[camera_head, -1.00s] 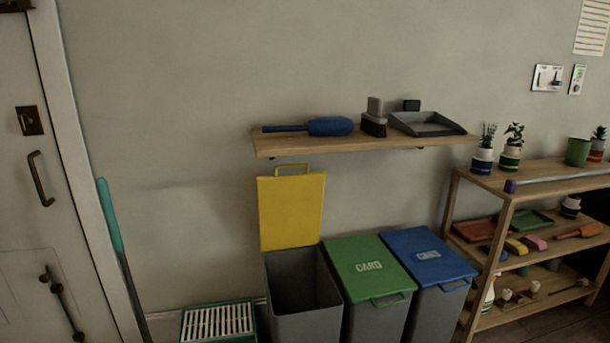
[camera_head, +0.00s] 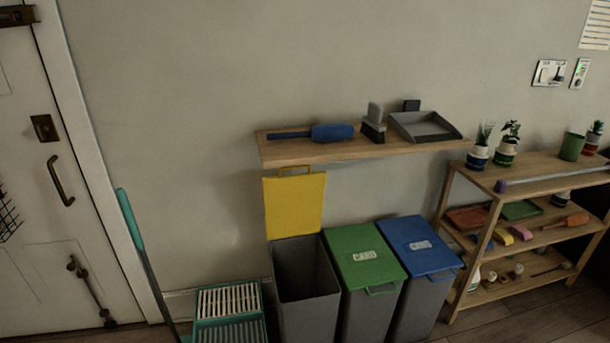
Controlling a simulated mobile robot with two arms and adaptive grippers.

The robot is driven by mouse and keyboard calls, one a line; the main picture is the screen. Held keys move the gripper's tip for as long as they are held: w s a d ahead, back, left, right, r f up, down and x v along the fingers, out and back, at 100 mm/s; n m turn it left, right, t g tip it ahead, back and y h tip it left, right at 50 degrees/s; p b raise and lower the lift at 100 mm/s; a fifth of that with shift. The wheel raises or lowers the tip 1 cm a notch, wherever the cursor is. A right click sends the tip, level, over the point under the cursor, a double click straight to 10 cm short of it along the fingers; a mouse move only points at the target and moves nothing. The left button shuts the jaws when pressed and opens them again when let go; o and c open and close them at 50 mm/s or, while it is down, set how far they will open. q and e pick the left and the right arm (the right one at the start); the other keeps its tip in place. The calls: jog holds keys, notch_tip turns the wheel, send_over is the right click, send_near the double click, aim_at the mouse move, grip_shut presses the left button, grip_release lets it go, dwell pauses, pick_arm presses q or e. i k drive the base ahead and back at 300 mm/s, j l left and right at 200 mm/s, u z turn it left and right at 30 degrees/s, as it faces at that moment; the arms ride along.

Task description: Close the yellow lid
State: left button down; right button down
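The yellow lid (camera_head: 295,205) stands open and upright against the wall, its handle at the top edge. It is hinged at the back of a grey bin (camera_head: 308,312), whose open, empty-looking inside faces up. The top of the lid is just below a wooden wall shelf (camera_head: 350,152). Neither of my grippers shows in the head view.
Bins with a shut green lid (camera_head: 362,255) and a shut blue lid (camera_head: 419,245) stand to the right. A teal mop bucket (camera_head: 230,312) and a teal-handled pole (camera_head: 130,220) are at the left. A wooden rack (camera_head: 535,165) with plants stands at the right. Floor shows at the lower right.

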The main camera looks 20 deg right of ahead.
aim_at(292, 204)
jog(key=i+l+u, duration=0.1)
jog(key=l+u, duration=0.35)
jog(key=l, duration=0.25)
jog(key=l+u, duration=0.4)
jog(key=l, duration=0.3)
jog(key=k, duration=0.05)
